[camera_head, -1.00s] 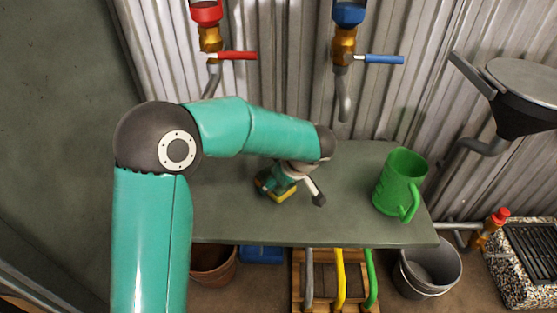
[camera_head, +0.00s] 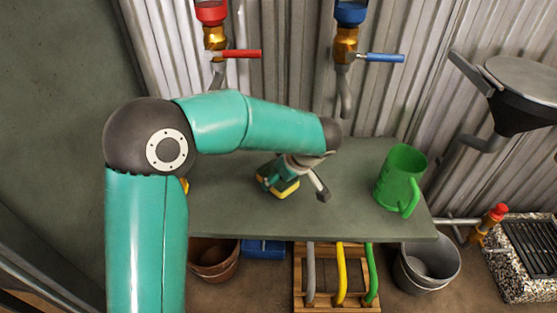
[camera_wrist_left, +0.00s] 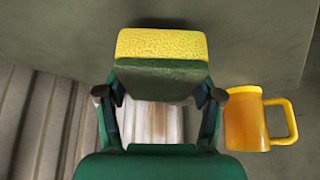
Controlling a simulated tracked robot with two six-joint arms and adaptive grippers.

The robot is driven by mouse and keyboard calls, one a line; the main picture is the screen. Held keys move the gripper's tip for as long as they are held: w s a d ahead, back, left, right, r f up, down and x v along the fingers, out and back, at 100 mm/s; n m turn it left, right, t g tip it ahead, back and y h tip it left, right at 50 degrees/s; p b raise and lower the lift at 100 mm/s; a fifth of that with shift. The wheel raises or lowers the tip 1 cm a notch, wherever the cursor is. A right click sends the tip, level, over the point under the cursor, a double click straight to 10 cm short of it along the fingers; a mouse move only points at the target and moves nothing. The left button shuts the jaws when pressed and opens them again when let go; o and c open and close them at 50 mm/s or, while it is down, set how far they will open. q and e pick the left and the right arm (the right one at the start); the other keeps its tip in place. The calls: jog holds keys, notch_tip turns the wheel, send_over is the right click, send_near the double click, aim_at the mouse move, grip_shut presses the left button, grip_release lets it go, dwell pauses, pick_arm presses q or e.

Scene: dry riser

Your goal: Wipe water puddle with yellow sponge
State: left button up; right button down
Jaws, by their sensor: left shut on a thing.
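The yellow sponge (camera_head: 290,190), with a dark green layer, is held by my left gripper (camera_head: 277,178) low over the grey-green table (camera_head: 235,222). In the left wrist view the sponge (camera_wrist_left: 162,44) sits between the two fingers of the left gripper (camera_wrist_left: 160,95), which is shut on it. I cannot tell whether the sponge touches the tabletop. I cannot make out a water puddle in either view. My right gripper is not in view.
A green jug (camera_head: 400,180) stands at the table's right end. A yellow mug (camera_wrist_left: 247,122) shows in the wrist view. Red (camera_head: 240,54) and blue (camera_head: 380,57) tap handles are above the table; buckets (camera_head: 428,268) stand below. The table's middle right is clear.

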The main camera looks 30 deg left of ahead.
aim_at(272, 169)
pick_arm(q)
jog(key=shift+r+p, duration=1.1)
jog(key=shift+r, duration=1.4)
